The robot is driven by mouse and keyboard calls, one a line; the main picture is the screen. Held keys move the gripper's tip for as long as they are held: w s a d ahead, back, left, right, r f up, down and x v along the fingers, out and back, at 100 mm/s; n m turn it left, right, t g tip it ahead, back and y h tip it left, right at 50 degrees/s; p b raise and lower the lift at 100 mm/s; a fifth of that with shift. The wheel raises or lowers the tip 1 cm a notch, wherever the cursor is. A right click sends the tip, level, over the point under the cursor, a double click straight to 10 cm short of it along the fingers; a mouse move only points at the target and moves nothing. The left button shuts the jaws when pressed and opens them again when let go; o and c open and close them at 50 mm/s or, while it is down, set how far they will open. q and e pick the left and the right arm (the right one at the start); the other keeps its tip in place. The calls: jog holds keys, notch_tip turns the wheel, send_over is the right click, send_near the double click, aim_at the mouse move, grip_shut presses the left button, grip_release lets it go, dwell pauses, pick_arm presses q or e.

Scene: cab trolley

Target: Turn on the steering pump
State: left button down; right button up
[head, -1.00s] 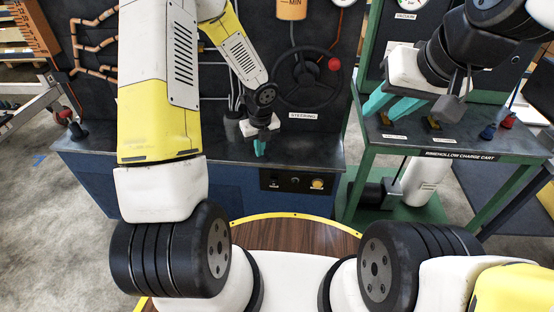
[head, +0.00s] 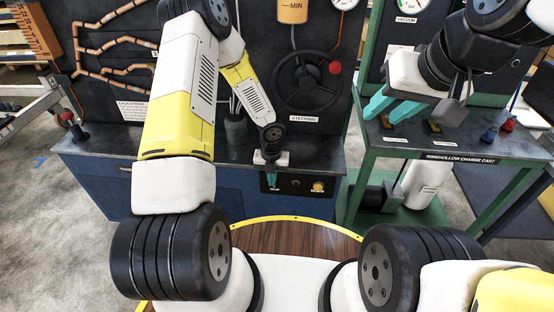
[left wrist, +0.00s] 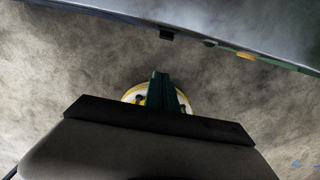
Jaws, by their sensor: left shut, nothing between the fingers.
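A black control panel (head: 306,185) sits on the blue front of the bench, below the STEERING label (head: 304,118). It carries a dark round knob (head: 295,184) in the middle and a yellow button (head: 318,187) at the right. The panel's left end is partly hidden behind my left gripper (head: 271,181), which points down in front of the bench edge with its teal fingers together and empty. The fingers also show in the left wrist view (left wrist: 160,90), with small dark and yellow parts along the bench edge beyond them. My right gripper (head: 392,109) has its fingers apart, over the green cart.
A black steering wheel (head: 308,80) with a red knob (head: 335,68) stands behind the bench top (head: 180,148). Open floor (head: 60,215) lies at the left.

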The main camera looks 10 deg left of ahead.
pick_arm(q)
notch_tip(320, 180, down, 9)
jog(key=shift+w+r, duration=0.35)
jog(key=shift+w, duration=0.35)
jog(key=shift+w+r, duration=0.3)
jog(key=shift+w, duration=0.45)
jog(key=shift+w+r, duration=0.35)
jog(key=shift+w, duration=0.35)
